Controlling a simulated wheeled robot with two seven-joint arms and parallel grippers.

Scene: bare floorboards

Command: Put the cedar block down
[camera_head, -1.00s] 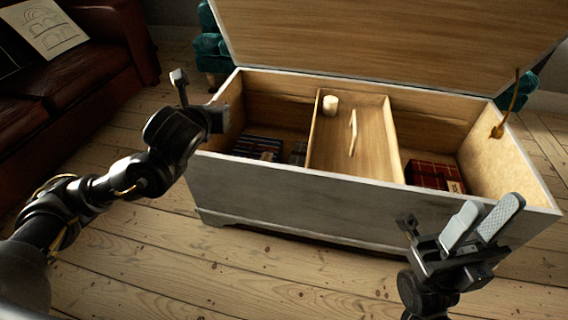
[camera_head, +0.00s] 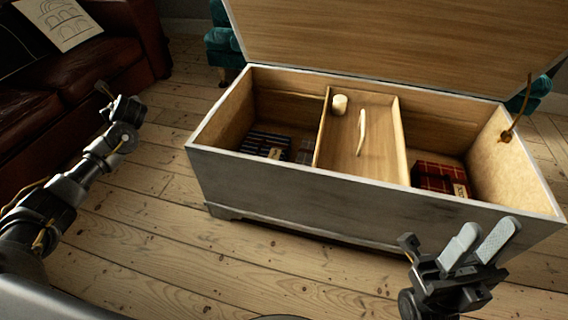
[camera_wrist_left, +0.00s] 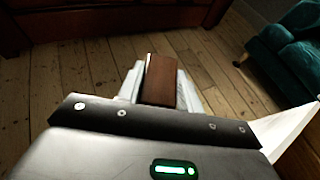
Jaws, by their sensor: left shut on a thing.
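The cedar block (camera_wrist_left: 159,82) is a small reddish-brown block in the left wrist view. My left gripper (camera_wrist_left: 160,74) is shut on it, with a pale finger on either side. Bare floorboards and the sofa's base lie beyond the block. In the head view my left arm is over the floor, left of the chest and apart from it; the block cannot be made out there. My right gripper (camera_head: 490,229) is open and empty in front of the chest's right end.
Folded plaid blankets (camera_head: 440,178) lie inside. A leather sofa (camera_head: 75,75) stands left. Floor between is clear.

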